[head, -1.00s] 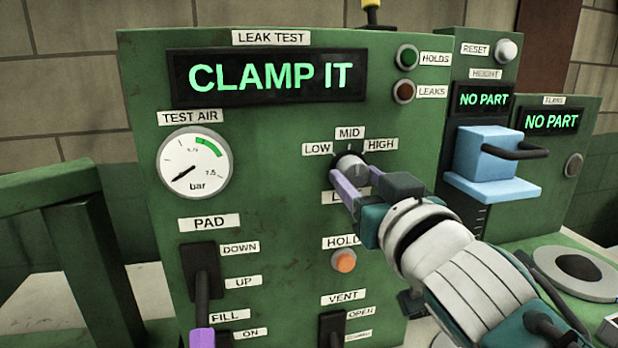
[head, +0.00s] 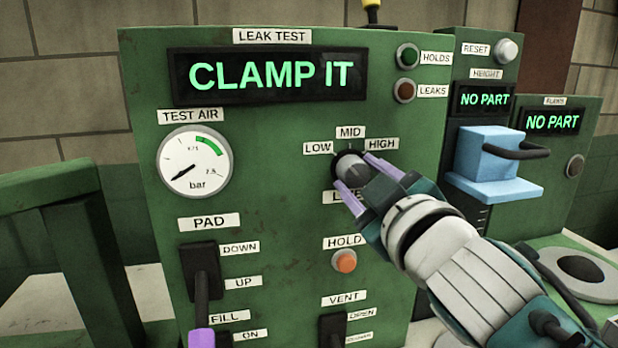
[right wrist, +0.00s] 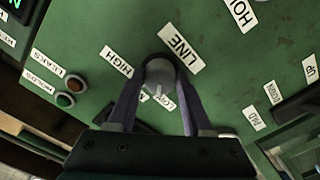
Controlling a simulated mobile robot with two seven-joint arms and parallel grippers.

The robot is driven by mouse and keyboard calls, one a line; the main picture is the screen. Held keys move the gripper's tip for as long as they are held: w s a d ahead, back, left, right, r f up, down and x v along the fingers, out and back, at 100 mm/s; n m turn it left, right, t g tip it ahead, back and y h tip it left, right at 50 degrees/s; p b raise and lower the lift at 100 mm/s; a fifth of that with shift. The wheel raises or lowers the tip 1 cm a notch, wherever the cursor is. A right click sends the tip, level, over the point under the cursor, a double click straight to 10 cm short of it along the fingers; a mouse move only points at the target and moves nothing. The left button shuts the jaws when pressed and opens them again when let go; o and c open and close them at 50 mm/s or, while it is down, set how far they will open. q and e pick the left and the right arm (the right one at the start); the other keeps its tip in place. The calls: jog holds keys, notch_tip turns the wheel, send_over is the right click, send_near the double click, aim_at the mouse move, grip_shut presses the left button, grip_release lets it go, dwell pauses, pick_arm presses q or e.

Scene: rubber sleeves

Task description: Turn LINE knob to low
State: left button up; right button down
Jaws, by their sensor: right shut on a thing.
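The LINE knob (head: 351,168) is a grey round knob on the green leak test panel, below the LOW (head: 318,148), MID (head: 350,132) and HIGH (head: 381,144) labels. My right gripper (head: 362,176) has its purple fingers on either side of the knob and is shut on it. The right wrist view also shows the knob (right wrist: 160,75) between the fingers, with a pale mark on its face. I cannot tell exactly which label the mark faces. The LINE label is mostly hidden by the gripper in the head view. My left gripper is not in view.
Below the knob are the orange HOLD button (head: 345,261) and the VENT switch (head: 332,328). The PAD lever (head: 202,280) sticks out at lower left. The screen (head: 270,76) reads CLAMP IT. A blue block fixture (head: 490,160) stands to the right.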

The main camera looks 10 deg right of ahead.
jog(key=shift+n, duration=0.6)
jog(key=shift+c, duration=1.6)
grip_release()
jog(key=shift+s, duration=0.6)
jog(key=s+b, duration=0.1)
jog(key=s, duration=0.7)
jog(key=shift+s+d, duration=0.15)
jog(key=shift+s, duration=0.25)
